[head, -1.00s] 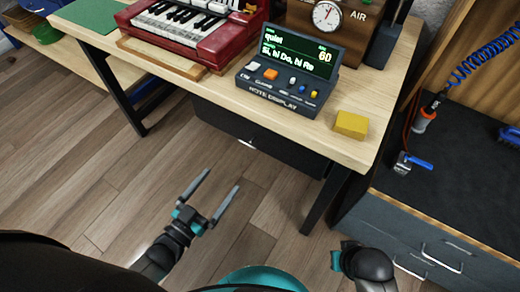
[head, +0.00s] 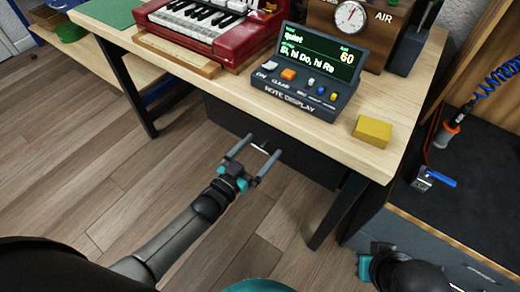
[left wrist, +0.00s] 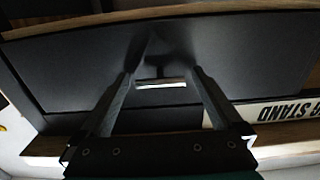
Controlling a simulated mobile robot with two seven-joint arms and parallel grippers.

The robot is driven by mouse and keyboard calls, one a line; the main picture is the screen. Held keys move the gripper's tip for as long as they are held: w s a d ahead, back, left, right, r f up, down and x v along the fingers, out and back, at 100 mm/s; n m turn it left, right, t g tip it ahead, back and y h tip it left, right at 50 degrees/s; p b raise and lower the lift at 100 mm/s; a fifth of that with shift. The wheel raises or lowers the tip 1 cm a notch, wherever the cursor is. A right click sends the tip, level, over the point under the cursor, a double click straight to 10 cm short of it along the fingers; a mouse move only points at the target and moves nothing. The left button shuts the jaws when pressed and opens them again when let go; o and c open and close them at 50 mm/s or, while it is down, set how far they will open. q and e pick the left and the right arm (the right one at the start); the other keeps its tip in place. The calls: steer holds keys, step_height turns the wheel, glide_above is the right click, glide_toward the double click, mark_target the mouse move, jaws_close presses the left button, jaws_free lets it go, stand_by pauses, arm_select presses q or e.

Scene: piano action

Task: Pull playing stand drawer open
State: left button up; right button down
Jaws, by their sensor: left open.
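The playing stand drawer (head: 300,158) is a black front under the wooden stand top, and it looks closed. Its short, bright handle (head: 262,148) also shows in the left wrist view (left wrist: 161,84), in the middle of the dark front. My left gripper (head: 264,145) is open and empty, with its fingers pointing at the drawer front. In the left wrist view the fingertips (left wrist: 162,73) stand on either side of the handle. I cannot tell whether they touch it or the front. Part of my right arm shows at the lower right; its fingers do not show.
The stand top (head: 220,88) carries a red toy piano (head: 210,45), a note display (head: 305,90) and a yellow block (head: 372,132). A stand leg (head: 335,210) is right of the drawer. A dark cabinet (head: 440,215) stands further right. The floor before the drawer is clear.

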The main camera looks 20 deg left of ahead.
arm_select(q)
steer(key=shift+w+d, duration=0.1)
steer(key=shift+w, duration=0.1)
steer(key=shift+c, duration=0.4)
jaws_close()
stand_by(0.4)
